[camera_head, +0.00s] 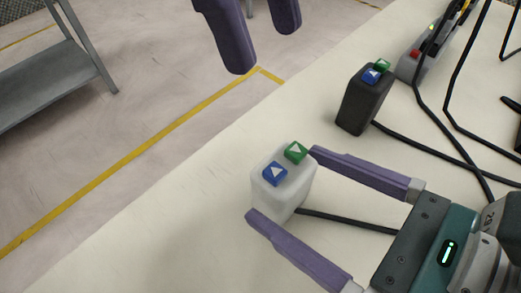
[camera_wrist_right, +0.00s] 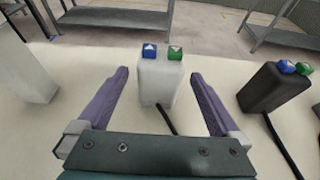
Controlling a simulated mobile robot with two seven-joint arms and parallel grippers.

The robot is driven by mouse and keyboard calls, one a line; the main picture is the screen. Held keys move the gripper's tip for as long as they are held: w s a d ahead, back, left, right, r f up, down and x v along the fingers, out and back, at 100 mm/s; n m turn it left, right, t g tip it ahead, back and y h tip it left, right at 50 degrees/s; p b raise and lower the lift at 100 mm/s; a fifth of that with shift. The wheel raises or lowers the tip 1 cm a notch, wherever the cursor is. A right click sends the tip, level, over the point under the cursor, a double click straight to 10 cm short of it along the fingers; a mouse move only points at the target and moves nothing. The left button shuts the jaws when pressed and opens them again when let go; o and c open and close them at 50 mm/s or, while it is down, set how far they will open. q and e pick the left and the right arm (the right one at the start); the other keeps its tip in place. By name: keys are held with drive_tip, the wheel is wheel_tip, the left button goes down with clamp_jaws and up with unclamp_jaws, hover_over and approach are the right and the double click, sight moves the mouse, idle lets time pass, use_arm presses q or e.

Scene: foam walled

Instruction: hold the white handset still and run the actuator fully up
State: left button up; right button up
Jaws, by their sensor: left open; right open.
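The white handset (camera_head: 284,186) stands upright on the pale table, with a blue button (camera_head: 275,173) and a green button (camera_head: 295,152) on top, each with a white arrow mark. A black cable leaves its base. My right gripper (camera_head: 283,184) is open, with one purple finger on either side of the handset; the right wrist view shows the handset (camera_wrist_right: 160,82) between the fingers with gaps on both sides. My left gripper (camera_head: 263,50) is open and empty, high at the top beyond the table edge. I cannot identify the actuator for certain.
A black handset (camera_head: 364,100) with similar blue and green buttons stands further back. Behind it is a grey device (camera_head: 412,65) with a red button. Black cables cross the table's right side. A pale block (camera_wrist_right: 28,70) stands left in the wrist view. Table left of the handset is clear.

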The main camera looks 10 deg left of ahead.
sight(261, 169)
drive_tip(key=x, duration=0.6)
drive_tip(key=shift+c, duration=0.4)
use_arm(q)
drive_tip(key=shift+c, duration=0.2)
use_arm(e)
drive_tip(key=c, duration=1.5)
use_arm(q)
clamp_jaws()
use_arm(e)
drive_tip(key=shift+o, duration=0.2)
